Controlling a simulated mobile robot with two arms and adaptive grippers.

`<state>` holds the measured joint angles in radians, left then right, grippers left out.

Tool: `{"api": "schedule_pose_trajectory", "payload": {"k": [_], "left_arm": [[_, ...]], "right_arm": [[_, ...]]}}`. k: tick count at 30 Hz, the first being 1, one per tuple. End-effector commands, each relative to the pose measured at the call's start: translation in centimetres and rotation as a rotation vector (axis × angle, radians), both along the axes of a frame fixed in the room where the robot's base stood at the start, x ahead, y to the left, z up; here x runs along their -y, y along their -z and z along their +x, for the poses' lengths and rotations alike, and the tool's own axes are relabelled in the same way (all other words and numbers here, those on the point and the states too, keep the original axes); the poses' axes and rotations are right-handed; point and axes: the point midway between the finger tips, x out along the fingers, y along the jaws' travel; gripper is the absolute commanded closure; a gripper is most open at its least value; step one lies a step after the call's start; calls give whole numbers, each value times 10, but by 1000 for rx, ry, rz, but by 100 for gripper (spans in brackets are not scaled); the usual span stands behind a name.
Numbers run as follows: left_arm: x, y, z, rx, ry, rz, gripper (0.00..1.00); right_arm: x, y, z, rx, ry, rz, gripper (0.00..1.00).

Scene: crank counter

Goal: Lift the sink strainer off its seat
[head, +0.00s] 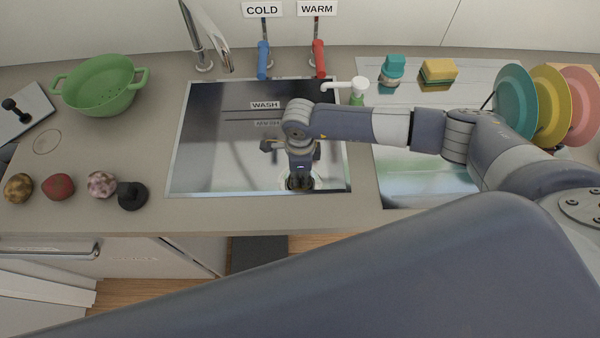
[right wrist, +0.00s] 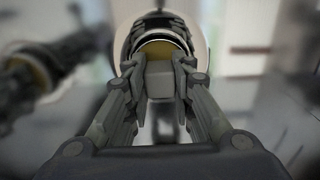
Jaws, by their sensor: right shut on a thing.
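The sink strainer (head: 309,184) is at the front right of the sink floor, a small round thing with a pale rim, mostly hidden under my right gripper (head: 299,179). My right gripper points down into the sink. In the right wrist view its fingers (right wrist: 164,92) are shut on a pale grey block-like grip of the strainer (right wrist: 160,80), with a round rim and a yellowish band behind it. I cannot tell whether the strainer touches its seat. My left gripper is not in view.
The sink (head: 215,130) has raised counter edges around it. A white spout (head: 340,86), blue lever (head: 263,60) and red lever (head: 319,59) stand behind. Plates (head: 515,100) stand right.

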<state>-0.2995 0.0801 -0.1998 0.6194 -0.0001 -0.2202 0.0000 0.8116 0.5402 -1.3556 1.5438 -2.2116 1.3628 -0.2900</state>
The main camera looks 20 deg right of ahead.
Motion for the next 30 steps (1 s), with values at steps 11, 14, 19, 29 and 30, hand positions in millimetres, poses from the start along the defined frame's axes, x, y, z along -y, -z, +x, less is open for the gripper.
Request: {"api": "schedule_pose_trajectory", "payload": {"k": [11, 14, 19, 29, 30], "left_arm": [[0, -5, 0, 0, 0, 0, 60], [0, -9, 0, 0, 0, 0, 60], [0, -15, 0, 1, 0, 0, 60], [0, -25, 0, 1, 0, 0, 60], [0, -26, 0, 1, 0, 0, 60]], "right_arm": [[0, -8, 0, 1, 0, 1, 100], [0, -13, 0, 1, 0, 1, 100], [0, -22, 1, 1, 0, 1, 100], [0, -38, 0, 1, 0, 0, 100], [0, -40, 0, 1, 0, 0, 100]]}}
